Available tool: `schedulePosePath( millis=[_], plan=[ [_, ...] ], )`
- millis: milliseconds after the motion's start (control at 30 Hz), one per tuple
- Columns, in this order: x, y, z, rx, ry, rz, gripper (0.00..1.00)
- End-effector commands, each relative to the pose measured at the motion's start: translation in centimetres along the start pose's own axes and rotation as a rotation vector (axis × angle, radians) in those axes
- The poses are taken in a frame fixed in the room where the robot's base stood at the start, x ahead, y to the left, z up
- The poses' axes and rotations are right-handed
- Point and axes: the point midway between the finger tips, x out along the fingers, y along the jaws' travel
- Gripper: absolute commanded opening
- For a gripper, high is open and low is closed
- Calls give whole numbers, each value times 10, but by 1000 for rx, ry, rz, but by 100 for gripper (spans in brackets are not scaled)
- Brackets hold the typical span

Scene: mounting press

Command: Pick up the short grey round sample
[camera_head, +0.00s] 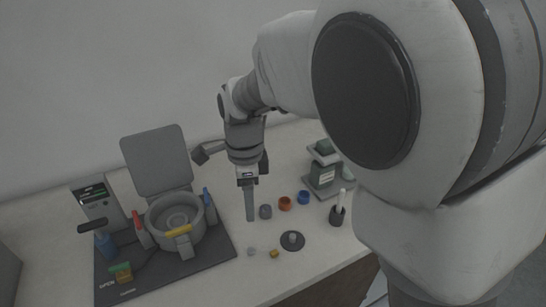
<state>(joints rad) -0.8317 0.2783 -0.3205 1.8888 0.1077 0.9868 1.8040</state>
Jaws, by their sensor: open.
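A short grey round sample (265,211) stands on the bench top, at the left end of a short row with an orange round piece (285,203) and a blue round piece (304,198). My gripper (250,218) points down just left of the grey sample, with its fingers seen edge-on. It is open and appears empty. I cannot tell the exact gap between the fingers and the sample, or the fingertips' height above the bench. Another small grey piece (292,237) sits on a dark round disc (300,245) nearer the front edge.
The mounting press (176,222) stands on a dark mat (215,262) at left, its grey lid raised. A grey-green device (322,170) is behind the row. A dark holder (337,216) with a white stick stands at right. Small bits (274,254) lie in front.

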Motion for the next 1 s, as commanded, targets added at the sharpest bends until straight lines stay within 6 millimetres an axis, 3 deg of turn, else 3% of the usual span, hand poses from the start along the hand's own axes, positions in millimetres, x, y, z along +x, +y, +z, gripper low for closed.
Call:
schedulePosePath(
  millis=[167, 600, 1000],
  plan=[
    [12, -1, 2, 14, 6, 5, 60],
    [104, 0, 2, 13, 6, 6, 60],
    [134, -1, 3, 13, 5, 5, 60]
  ],
)
